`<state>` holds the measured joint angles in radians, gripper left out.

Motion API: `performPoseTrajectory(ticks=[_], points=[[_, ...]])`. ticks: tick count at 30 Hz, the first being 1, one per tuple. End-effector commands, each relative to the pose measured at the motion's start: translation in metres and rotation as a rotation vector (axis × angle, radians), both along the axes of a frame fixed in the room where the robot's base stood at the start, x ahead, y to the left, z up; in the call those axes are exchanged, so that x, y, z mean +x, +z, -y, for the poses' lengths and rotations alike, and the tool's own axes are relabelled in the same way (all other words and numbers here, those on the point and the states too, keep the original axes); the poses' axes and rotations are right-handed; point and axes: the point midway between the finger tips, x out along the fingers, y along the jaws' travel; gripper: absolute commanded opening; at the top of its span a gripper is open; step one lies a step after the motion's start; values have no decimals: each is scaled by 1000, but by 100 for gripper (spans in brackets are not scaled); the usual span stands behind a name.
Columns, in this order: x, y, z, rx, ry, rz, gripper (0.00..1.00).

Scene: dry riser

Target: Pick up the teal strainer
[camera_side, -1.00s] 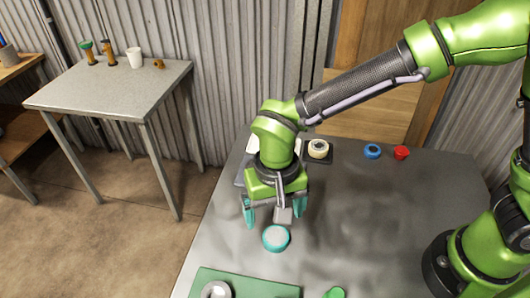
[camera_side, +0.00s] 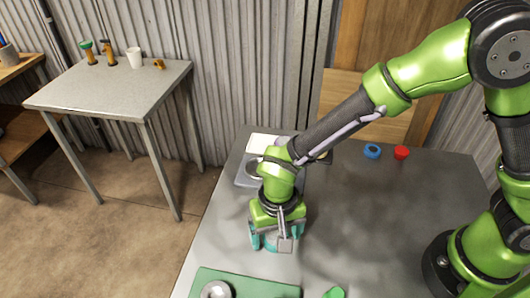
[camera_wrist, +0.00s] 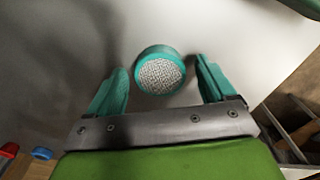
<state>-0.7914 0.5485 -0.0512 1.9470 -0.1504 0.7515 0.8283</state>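The teal strainer (camera_wrist: 160,72) is a round teal ring with a pale mesh face. In the wrist view it lies on the grey table between and slightly beyond my fingertips, with a gap on each side. My gripper (camera_wrist: 162,75) has teal fingers spread apart, with nothing held. In the side view my gripper (camera_side: 276,240) is low over the table at the strainer's place. The strainer is mostly hidden there behind the gripper, and I cannot tell the fingertips' exact height.
A green mat (camera_side: 255,287) with a round metal piece (camera_side: 216,290) lies at the front, a green item (camera_side: 335,293) beside it. A grey tray (camera_side: 246,176) is behind my gripper. A blue ring (camera_side: 372,151) and a red item (camera_side: 401,152) sit at the back. The table's right middle is clear.

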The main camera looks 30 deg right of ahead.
Motion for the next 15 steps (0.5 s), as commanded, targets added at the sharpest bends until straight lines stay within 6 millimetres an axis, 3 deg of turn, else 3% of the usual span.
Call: performPoseTrajectory(ticks=[1,10,15], points=[[0,0,0,0,0,0,75],[0,0,0,0,0,0,29],[0,1,0,0,0,0,27]])
